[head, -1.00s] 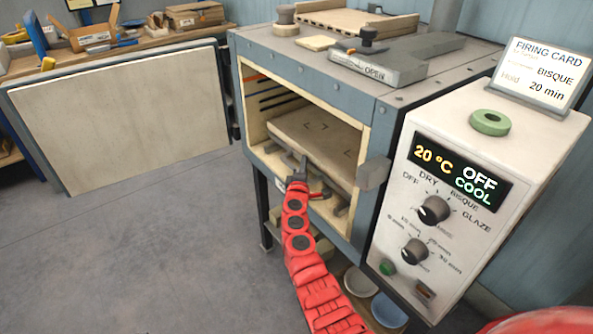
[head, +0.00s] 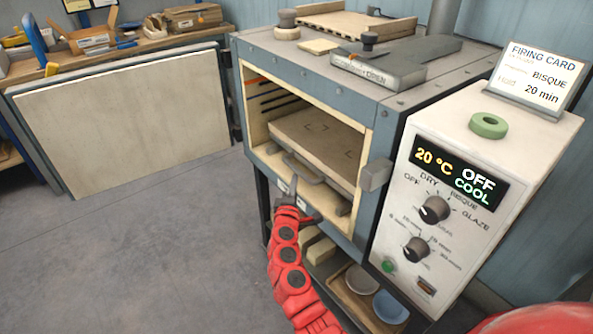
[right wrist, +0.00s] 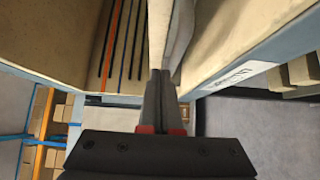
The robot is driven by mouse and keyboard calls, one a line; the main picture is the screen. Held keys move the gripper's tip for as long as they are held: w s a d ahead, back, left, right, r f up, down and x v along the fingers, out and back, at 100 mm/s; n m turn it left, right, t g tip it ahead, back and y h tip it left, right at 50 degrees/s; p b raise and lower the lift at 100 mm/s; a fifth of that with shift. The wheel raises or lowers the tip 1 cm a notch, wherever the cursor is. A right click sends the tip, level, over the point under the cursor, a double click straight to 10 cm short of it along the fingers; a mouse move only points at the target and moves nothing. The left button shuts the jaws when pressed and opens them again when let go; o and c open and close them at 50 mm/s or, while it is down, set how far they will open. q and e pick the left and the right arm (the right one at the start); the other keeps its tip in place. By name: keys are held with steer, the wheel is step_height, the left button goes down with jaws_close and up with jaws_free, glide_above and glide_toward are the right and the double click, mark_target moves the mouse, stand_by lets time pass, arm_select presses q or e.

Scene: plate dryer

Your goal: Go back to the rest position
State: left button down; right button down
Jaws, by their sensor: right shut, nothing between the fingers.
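My right gripper (head: 292,188) is shut and empty at the end of its red arm, just in front of the open mouth of the kiln (head: 300,62). In the right wrist view its shut fingers (right wrist: 162,85) point toward the kiln opening. A pale shelf slab (head: 315,135) lies inside the chamber, with a grey handle (head: 303,170) at its front edge. The fingers are near the handle in the head view; I cannot tell the exact gap. My left gripper is not in view.
The wide kiln door (head: 130,115) stands swung open to the left. The control box (head: 445,200) is at the right, with a green ring (head: 488,125) on top. Bowls (head: 390,307) sit in a tray below. The floor at left (head: 130,260) is clear.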

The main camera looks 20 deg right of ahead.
steer(key=v, duration=0.3)
steer(key=shift+s+a, duration=0.2)
steer(key=shift+a, duration=0.1)
